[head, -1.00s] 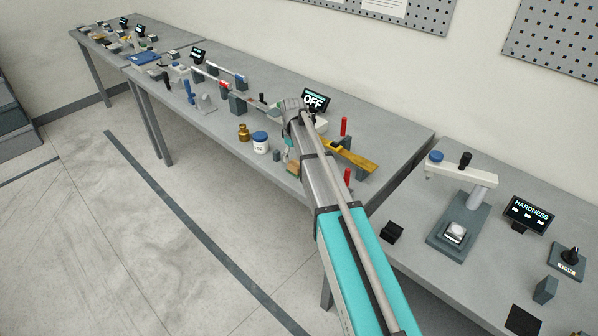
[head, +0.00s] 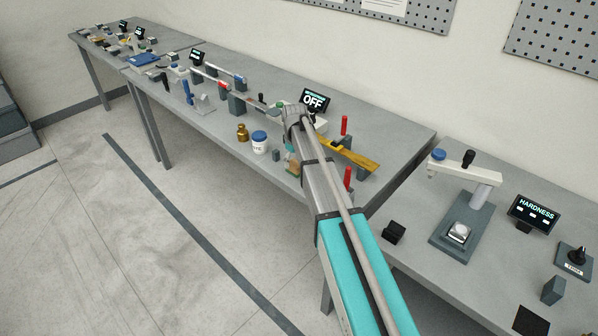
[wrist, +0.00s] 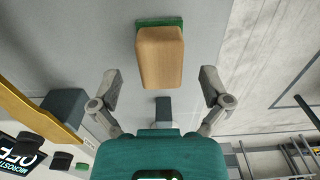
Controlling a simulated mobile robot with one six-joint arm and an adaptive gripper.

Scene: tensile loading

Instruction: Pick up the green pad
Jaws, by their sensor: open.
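The green pad (wrist: 159,21) shows in the wrist view as a green edge under a tan wooden block (wrist: 160,57), at the top centre on the grey bench. In the head view the block (head: 293,163) is near the bench's front edge, partly hidden by my arm. My gripper (wrist: 160,87) is open and empty in the wrist view. Its two fingers stand apart, left and right of the block's line, with the block's near end between and just above them in the picture. No contact shows.
A yellow bar (wrist: 38,115) and a dark grey block (wrist: 66,106) lie to the left in the wrist view. A small grey block (wrist: 163,110) stands between the fingers' bases. A white jar (head: 260,143) and brass weight (head: 242,132) stand left of my arm in the head view.

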